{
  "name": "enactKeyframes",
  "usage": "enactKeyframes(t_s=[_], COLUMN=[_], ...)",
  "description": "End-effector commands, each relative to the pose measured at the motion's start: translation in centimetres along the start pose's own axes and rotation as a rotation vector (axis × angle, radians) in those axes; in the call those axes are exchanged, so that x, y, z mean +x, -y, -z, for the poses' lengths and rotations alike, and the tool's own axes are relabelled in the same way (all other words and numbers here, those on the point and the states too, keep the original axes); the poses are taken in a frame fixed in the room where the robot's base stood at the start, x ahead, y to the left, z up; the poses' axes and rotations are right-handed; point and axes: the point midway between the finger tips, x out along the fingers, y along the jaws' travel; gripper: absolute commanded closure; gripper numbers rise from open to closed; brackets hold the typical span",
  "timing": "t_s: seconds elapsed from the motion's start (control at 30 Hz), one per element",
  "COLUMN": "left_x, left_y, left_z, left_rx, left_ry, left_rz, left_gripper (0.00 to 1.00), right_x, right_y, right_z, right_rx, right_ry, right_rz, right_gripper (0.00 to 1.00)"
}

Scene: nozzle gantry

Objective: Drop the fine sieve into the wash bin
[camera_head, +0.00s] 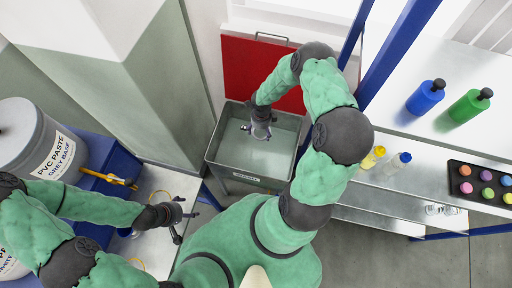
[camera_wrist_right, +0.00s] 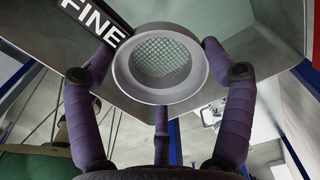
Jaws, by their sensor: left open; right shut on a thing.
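The fine sieve (camera_wrist_right: 160,58) is a grey ring with a mesh across it and a black tag reading "FINE". In the right wrist view it sits between the purple fingers of my right gripper (camera_wrist_right: 158,80), which is shut on it. In the head view my right gripper (camera_head: 261,130) points down over the wash bin (camera_head: 213,143), a grey open-topped bin with a label on its front wall. The gripper mostly hides the sieve there. My left gripper (camera_head: 178,217) is open and empty over a pale bench at lower left.
A red panel (camera_head: 245,68) stands behind the bin. Blue posts (camera_head: 392,47) rise to its right. A paste bucket (camera_head: 35,140) is at left.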

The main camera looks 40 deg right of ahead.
Motion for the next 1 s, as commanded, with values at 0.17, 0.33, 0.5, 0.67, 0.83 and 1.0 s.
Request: enactKeyframes(t_s=[0.17, 0.33, 0.5, 0.67, 0.83, 1.0], left_x=[0.1, 0.1, 0.1, 0.1, 0.1, 0.1], left_y=[0.0, 0.0, 0.0, 0.0, 0.0, 0.0], left_z=[0.0, 0.0, 0.0, 0.0, 0.0, 0.0], left_rx=[0.000, 0.000, 0.000, 0.000, 0.000, 0.000], left_ry=[0.000, 0.000, 0.000, 0.000, 0.000, 0.000], left_rz=[0.000, 0.000, 0.000, 0.000, 0.000, 0.000], left_gripper=[0.24, 0.24, 0.24, 0.24, 0.24, 0.24], right_x=[0.4, 0.4, 0.4, 0.4, 0.2, -1.2], right_y=[0.1, 0.1, 0.0, 0.0, 0.0, 0.1], right_z=[0.0, 0.0, 0.0, 0.0, 0.0, 0.0], right_rx=[0.000, 0.000, 0.000, 0.000, 0.000, 0.000], right_ry=[0.000, 0.000, 0.000, 0.000, 0.000, 0.001], right_rz=[0.001, 0.001, 0.001, 0.000, 0.001, 0.003], right_gripper=[0.51, 0.51, 0.00, 0.00, 0.00, 0.00])
